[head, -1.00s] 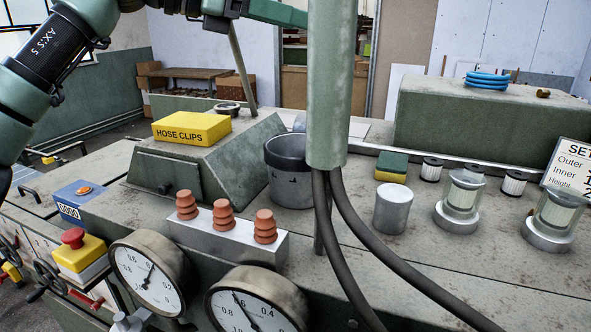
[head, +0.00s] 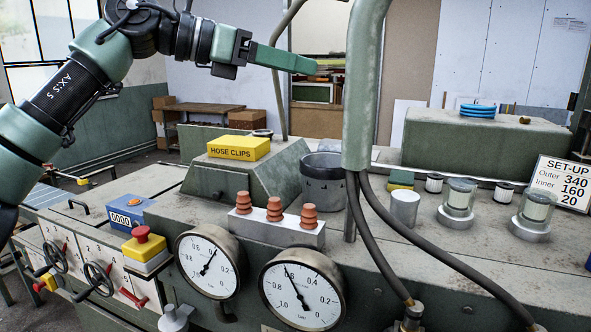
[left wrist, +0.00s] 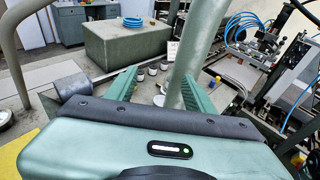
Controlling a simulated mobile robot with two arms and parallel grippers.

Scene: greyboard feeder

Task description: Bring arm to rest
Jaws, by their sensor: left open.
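My left arm comes in from the left in the head view, raised above the machine top. Its green left gripper (head: 316,66) points right, in front of the back wall, with its tips close to the upright green post (head: 368,90) in the picture. In the left wrist view the two green fingers (left wrist: 160,84) stand apart with nothing held between them. The same post (left wrist: 192,60) rises beyond them there; I cannot tell the distance to it. My right gripper is not in view.
Below the arm are a yellow hose clips box (head: 238,148), a dark-rimmed pot (head: 322,185), orange bellows cups (head: 274,210) and two gauges (head: 302,290). Blue rings (head: 477,111) lie on the block at right. A set-up sign (head: 561,190) stands far right. Dark cables (head: 400,235) hang from the post.

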